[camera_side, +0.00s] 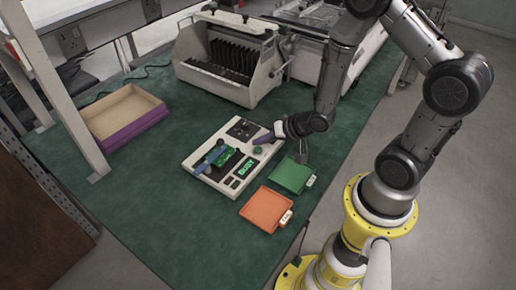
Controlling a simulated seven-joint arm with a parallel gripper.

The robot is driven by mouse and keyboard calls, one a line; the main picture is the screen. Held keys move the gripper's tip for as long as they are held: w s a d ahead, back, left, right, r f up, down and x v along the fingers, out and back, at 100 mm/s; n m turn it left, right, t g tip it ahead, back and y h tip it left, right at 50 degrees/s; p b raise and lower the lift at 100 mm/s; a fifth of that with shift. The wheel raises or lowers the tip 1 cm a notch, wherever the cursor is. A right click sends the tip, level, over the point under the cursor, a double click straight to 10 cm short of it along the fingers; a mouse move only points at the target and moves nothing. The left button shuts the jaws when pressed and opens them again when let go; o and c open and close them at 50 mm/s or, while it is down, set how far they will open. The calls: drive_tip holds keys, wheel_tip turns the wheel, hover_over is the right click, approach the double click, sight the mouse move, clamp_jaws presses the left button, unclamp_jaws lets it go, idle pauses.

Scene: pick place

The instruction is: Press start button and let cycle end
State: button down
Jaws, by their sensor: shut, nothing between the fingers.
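A pale test box (192,163) lies on the green mat in the middle of the bench. My gripper (262,140) reaches in from the right, low over the box's upper right part, just above the green button in the picture. Its fingers are shut and empty. I cannot tell whether the fingertips touch the box.
A green tray (291,175) and an orange tray (266,209) lie right of the box, near the bench edge. A cardboard-coloured bin with purple sides (122,115) stands at left. A slotted metal rack (229,59) stands behind. The mat at front left is clear.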

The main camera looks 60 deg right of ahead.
drive_tip(key=shift+r, duration=2.5)
wheel_tip(320, 180, up, 19)
drive_tip(key=n+t+h, duration=0.1)
drive_tip(key=n+t, duration=0.1)
drive_tip(key=t, duration=0.1)
hover_over(261, 154)
drive_tip(key=w+a, duration=0.1)
drive_tip(key=s+r+n+g, duration=0.1)
drive_tip(key=s+r+n, duration=0.1)
drive_tip(key=s+r, duration=0.45)
drive_tip(key=s+a+f+n+g, duration=0.2)
drive_tip(key=s+f+g, duration=0.3)
drive_tip(key=s, duration=0.8)
drive_tip(key=shift+s+f+n+g, duration=0.3)
drive_tip(key=shift+f+n, duration=0.15)
drive_tip(key=shift+n, duration=0.45)
